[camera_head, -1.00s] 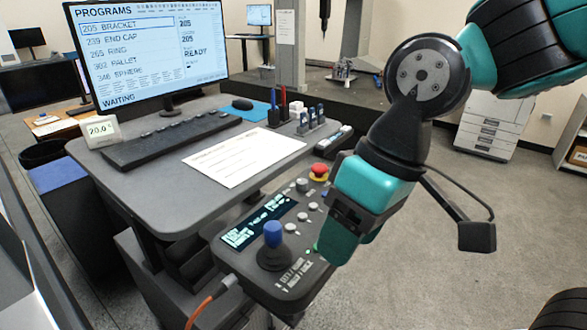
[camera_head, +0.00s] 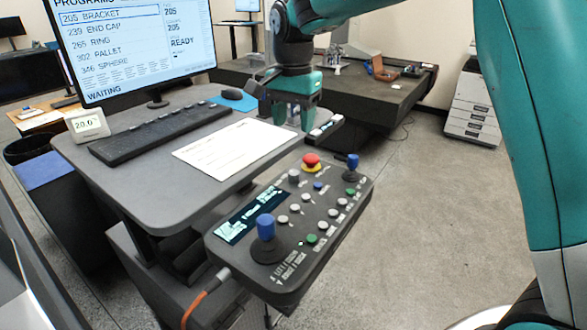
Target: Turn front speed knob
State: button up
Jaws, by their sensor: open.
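The control console (camera_head: 222,268) juts out in front of the desk, its face tilted up. A larger grey round knob (camera_head: 294,176) sits beside the red emergency stop (camera_head: 311,160) and looks like a speed knob; its label is too small to read. Smaller pale buttons and a green button (camera_head: 311,239) lie nearer, between two blue-topped joysticks (camera_head: 265,228) (camera_head: 352,164). My gripper (camera_head: 293,115) is open and empty, pointing down over the far right part of the desk, beyond the console and apart from the knob. It hides the pen holders there.
The desk (camera_head: 150,185) carries a monitor (camera_head: 135,50), a keyboard (camera_head: 160,135), a white paper sheet (camera_head: 230,148) and a temperature display (camera_head: 86,124). Open floor (camera_head: 420,220) lies to the right.

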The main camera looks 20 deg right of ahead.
aim_at(293, 173)
notch_tip(293, 173, down, 13)
jog(key=shift+r+p, duration=0.1)
jog(key=shift+p, duration=1.15)
jog(key=c, duration=0.9)
